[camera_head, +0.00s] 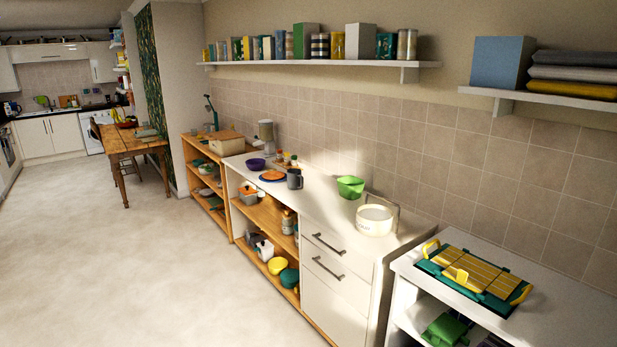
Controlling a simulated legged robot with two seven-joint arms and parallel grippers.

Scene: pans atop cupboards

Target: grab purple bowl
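The purple bowl (255,164) sits on the white countertop along the right wall, toward its far end. It stands to the left of an orange and blue plate and in front of the blender. It looks upright, but it is too small to see inside. Neither of my grippers shows in the head view.
On the same counter are a blender (266,137), an orange and blue plate (272,176), a dark mug (294,179), a green bowl (350,187) and a white round container (374,220). Open shelves (266,215) and drawers (338,262) lie below. The floor (130,265) at left is clear.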

